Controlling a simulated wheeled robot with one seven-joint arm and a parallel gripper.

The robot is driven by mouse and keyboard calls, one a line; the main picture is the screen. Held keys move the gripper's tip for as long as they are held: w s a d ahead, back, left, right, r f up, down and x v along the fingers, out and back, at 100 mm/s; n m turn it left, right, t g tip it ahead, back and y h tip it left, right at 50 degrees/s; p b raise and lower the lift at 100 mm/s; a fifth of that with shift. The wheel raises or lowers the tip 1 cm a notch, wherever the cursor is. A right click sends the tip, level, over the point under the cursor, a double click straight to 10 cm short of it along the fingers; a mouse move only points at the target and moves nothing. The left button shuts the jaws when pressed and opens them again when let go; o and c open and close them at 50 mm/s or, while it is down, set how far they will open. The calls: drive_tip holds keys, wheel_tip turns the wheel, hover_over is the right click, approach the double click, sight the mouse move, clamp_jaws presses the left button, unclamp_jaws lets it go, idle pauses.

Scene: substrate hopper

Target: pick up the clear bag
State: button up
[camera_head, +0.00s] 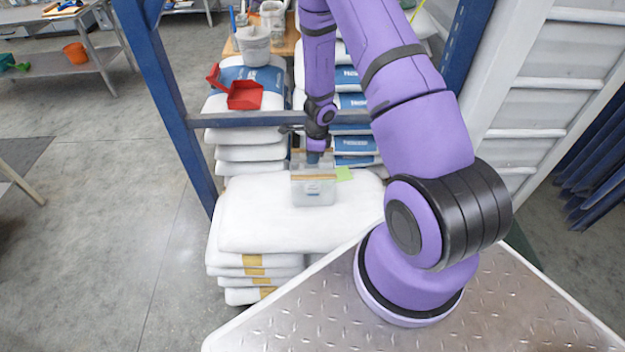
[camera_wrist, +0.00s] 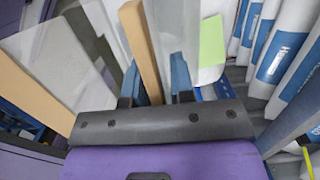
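The clear bag (camera_head: 313,192) is see-through and box-like, with a tan band across it. It stands on the top white sack of the front stack. A green tag (camera_head: 344,174) shows at its right side. My gripper (camera_head: 313,158) points down at the bag's top edge. In the wrist view the fingers of my gripper (camera_wrist: 156,88) are apart, with a tan strip (camera_wrist: 140,45) running between them. A gap shows between the strip and the right finger. Clear sheets (camera_wrist: 175,28) stand beside the strip, and the green tag (camera_wrist: 211,42) is to the right. The bag's lower part is hidden there.
White sacks (camera_head: 258,218) are stacked below the bag. A blue rack post (camera_head: 170,95) and crossbar (camera_head: 235,119) stand close to my arm. A red scoop (camera_head: 244,95) lies on sacks behind. White slatted panels (camera_head: 550,75) are at the right.

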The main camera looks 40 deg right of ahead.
clamp_jaws()
